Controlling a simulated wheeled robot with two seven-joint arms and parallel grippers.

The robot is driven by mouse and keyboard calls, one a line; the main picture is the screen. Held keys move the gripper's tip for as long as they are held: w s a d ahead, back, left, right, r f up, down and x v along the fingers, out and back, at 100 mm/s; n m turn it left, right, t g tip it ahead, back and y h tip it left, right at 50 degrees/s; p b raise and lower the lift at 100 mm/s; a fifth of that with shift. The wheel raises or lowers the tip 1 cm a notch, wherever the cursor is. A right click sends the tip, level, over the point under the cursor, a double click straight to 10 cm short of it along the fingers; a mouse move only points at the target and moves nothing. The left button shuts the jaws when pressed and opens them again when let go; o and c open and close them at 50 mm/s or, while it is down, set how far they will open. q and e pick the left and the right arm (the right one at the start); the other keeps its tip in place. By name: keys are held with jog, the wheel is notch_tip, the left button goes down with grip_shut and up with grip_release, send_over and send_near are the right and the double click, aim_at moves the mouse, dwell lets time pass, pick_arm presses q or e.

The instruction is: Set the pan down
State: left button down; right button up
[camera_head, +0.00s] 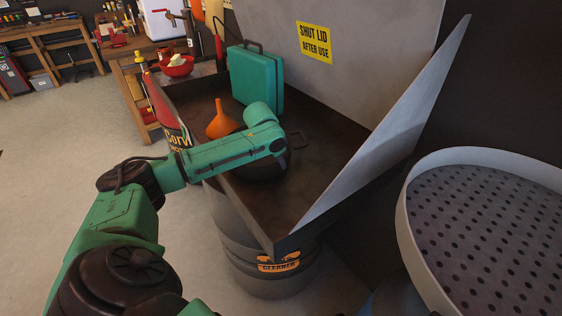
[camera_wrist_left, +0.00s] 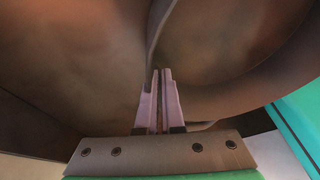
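The dark, round pan (camera_head: 262,170) shows in the head view low in the basin of the parts washer (camera_head: 285,203), partly hidden under my left forearm. A dark loop like a handle sticks out to its right. I cannot tell whether its bottom touches the basin floor. My left gripper (camera_wrist_left: 159,78) has its two fingers nearly together on a thin curved edge, which looks like the pan's, in the left wrist view. Its fingertips are hidden in the head view. My right gripper is not in view.
An orange funnel (camera_head: 224,121) and a teal case (camera_head: 255,80) stand in the basin behind my arm. A red-and-white bottle (camera_head: 168,112) is at its left edge. The raised lid (camera_head: 350,65) is behind. A round perforated tray (camera_head: 490,235) is at right.

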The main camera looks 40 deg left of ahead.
pick_arm(q)
jog(key=c, duration=1)
grip_release()
jog(key=shift+d, duration=0.1)
jog(key=b+v, duration=0.1)
jog(key=v, duration=1.1)
